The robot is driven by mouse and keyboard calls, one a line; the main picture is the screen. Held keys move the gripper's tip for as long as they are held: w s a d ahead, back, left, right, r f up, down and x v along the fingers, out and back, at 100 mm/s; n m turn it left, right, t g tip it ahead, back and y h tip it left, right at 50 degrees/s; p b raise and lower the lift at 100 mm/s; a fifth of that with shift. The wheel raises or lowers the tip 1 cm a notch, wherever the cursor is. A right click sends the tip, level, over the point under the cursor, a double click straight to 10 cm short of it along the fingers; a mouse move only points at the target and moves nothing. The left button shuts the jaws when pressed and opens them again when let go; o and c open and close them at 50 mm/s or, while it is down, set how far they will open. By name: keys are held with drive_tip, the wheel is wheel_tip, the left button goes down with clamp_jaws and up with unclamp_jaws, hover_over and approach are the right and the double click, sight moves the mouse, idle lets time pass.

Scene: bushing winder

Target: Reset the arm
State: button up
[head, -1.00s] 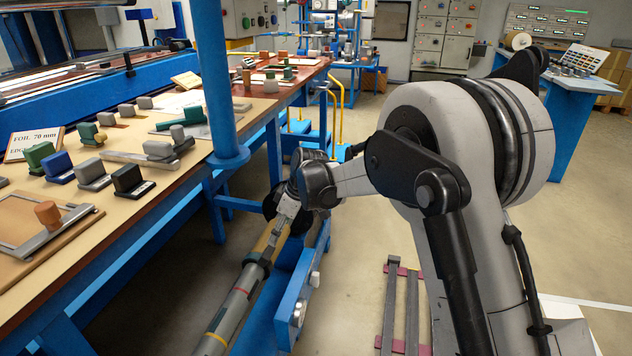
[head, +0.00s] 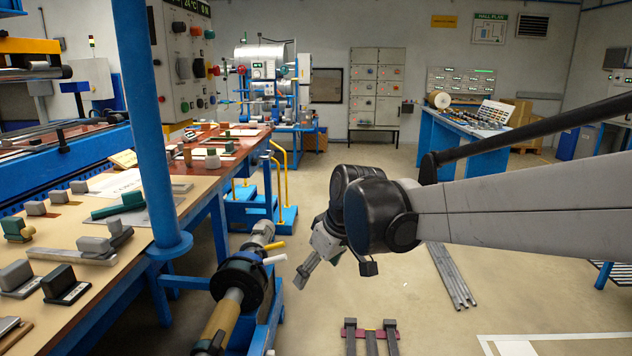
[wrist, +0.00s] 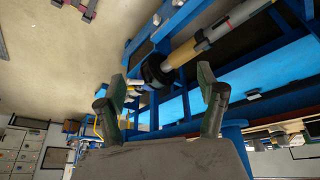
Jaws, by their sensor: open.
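My gripper (head: 302,274) hangs beside the blue winder stand, over open floor, on the right side of the bushing mandrel (head: 221,318). In the wrist view my gripper (wrist: 166,88) shows two fingers spread wide, with nothing between them that it holds. The mandrel, with its tan tube and black round flange (head: 238,283), lies on the blue stand and also shows in the wrist view (wrist: 205,42). The flange appears beyond the gap between the fingers there. In the head view the fingertips are small and partly turned away.
A long workbench (head: 180,207) with blocks and tools runs along the left, with a blue post (head: 148,120) at its edge. Yellow rails and blue steps (head: 262,213) stand behind the stand. Grey bars (head: 451,275) lie on the floor at right.

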drive_tip(key=s+d+r+m+t+h+p, duration=0.1)
drive_tip(key=s+d+m, duration=0.3)
drive_tip(key=s+d, duration=0.5)
drive_tip(key=s+d+r+m+t+h+p, duration=0.2)
drive_tip(key=s+d+m+p, duration=0.2)
drive_tip(key=s+d, duration=0.6)
drive_tip(key=s+m, duration=0.1)
drive_tip(key=s, duration=0.3)
drive_tip(key=shift+d+r, duration=0.25)
drive_tip(key=shift+r, duration=0.1)
idle(0.6)
